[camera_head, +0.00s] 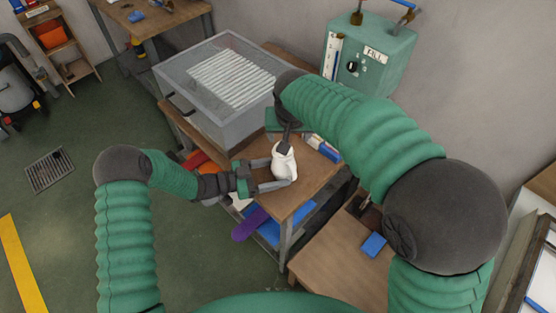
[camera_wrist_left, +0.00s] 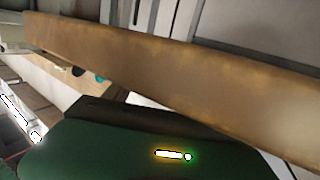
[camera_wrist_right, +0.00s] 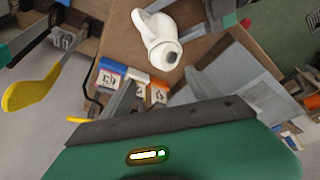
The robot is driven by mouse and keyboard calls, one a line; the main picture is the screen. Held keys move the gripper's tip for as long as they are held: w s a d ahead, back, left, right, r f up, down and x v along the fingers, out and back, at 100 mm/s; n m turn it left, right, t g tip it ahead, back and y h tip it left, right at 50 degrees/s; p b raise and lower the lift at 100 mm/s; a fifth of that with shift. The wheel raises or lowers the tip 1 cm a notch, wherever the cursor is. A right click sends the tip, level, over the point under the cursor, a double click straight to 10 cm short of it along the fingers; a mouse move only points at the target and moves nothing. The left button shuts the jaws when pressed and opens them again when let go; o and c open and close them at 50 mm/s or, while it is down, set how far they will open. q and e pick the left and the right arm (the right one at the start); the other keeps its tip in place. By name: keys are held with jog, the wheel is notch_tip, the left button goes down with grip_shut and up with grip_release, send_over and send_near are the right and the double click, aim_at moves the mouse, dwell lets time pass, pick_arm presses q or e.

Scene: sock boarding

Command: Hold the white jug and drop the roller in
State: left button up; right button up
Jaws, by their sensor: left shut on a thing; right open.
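The white jug (camera_head: 285,164) stands at the wooden bench's front part, and its top and handle show in the right wrist view (camera_wrist_right: 161,36). My left gripper (camera_head: 277,174) is shut on the jug, with one finger on either side of its body. My right gripper (camera_head: 285,138) reaches down from above, over the jug; in the right wrist view it is open (camera_wrist_right: 160,80). A grey, round shape sits at the jug's mouth; I cannot tell whether it is the roller. I make out no roller elsewhere.
A grey clear-lidded box (camera_head: 205,90) fills the bench's back left. Blue-and-white and orange boxes (camera_wrist_right: 138,80) lie near the jug. A green cabinet (camera_head: 370,50) stands behind. A lower wooden table (camera_head: 325,250) with a blue block (camera_head: 374,245) stands at front right.

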jog(key=v, duration=1.1)
jog(key=shift+r, duration=0.35)
jog(key=shift+s, duration=0.1)
pick_arm(q)
jog(key=o, duration=1.1)
jog(key=shift+c, duration=0.2)
jog(key=v, duration=1.2)
pick_arm(e)
jog(key=shift+a, duration=0.1)
pick_arm(q)
jog(key=shift+a+f, duration=0.1)
